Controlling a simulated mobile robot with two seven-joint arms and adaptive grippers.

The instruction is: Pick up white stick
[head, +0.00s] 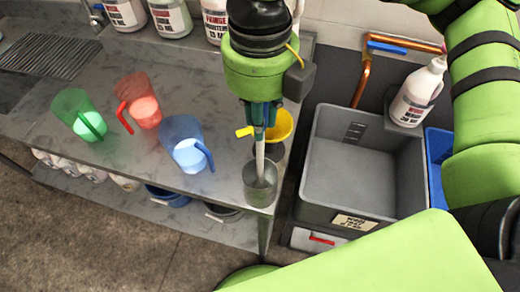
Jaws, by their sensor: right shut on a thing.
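The white stick (260,157) stands nearly upright at the front right edge of the steel table, below my right gripper (260,126). My right gripper points down and is shut on the stick's upper part. The stick's lower end goes into a grey metal cup (260,191), and its tip is hidden inside. A yellow cup (281,124) with a handle is just behind the gripper and partly covered by it. My left gripper is not in view.
Green (75,112), red (140,97) and blue (182,141) jugs stand left on the steel table (190,75). A grey bin (350,190) is to the right, with a white bottle (418,92) at its back corner. Labelled bottles line the wall.

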